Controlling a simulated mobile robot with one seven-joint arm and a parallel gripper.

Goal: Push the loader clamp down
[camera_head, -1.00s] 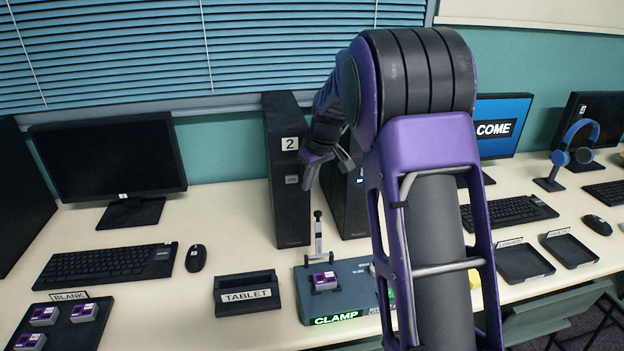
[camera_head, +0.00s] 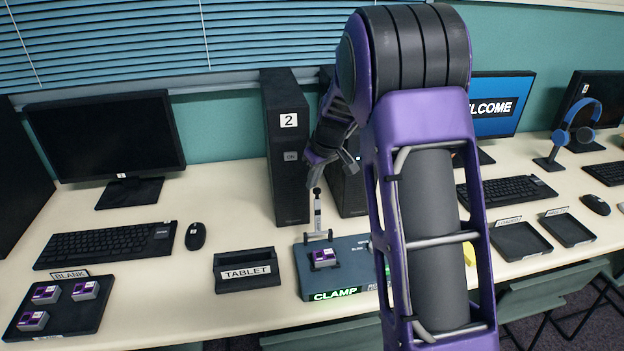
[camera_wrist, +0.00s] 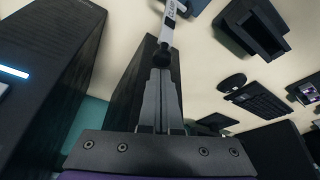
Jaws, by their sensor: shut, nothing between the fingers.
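The loader (camera_head: 350,272) is a blue-grey box with a lit green CLAMP label, on the table in the head view. Its clamp lever (camera_head: 317,218) stands upright with a dark knob on top. A purple and grey block (camera_head: 323,256) sits at the lever's foot. My gripper (camera_head: 313,184) points down just above the knob in the head view. In the wrist view my gripper's fingers (camera_wrist: 161,75) are together, with the knob and the light lever (camera_wrist: 168,30) right at their tips. I cannot tell whether the tips touch the knob.
A black tower marked 2 (camera_head: 287,150) stands close behind my gripper, with another tower (camera_head: 346,190) beside it. A TABLET holder (camera_head: 246,283) stands left of the loader. A BLANK tray (camera_head: 58,318) holds blocks at the far left. Two trays (camera_head: 520,240) lie right.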

